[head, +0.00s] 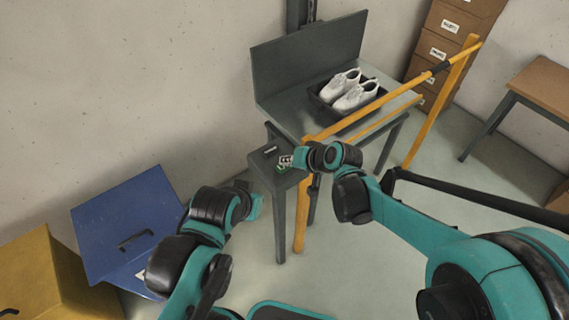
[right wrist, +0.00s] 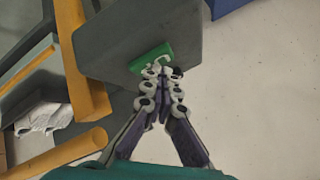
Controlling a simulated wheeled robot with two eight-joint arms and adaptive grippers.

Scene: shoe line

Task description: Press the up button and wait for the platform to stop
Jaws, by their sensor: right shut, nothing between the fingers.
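The up button (right wrist: 150,58) is a green block on the top of a small grey stand (head: 294,179). My right gripper (head: 285,161) is shut and empty, with its fingertips at the green button. In the right wrist view its fingertips (right wrist: 163,72) overlap the button's edge; I cannot tell how far it is pressed. The platform (head: 284,104) is a grey tabletop with an upright back panel, beside a dark vertical column (head: 299,14). A black tray (head: 321,108) with a pair of white shoes (head: 356,96) is on it. My left arm shows at the lower left, but its fingers do not.
A yellow railing (head: 301,215) stands close to the stand and in front of the platform. A blue box (head: 120,215) and a yellow box (head: 50,275) are at the left. Drawers (head: 455,22) and a wooden table (head: 545,85) stand at the right.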

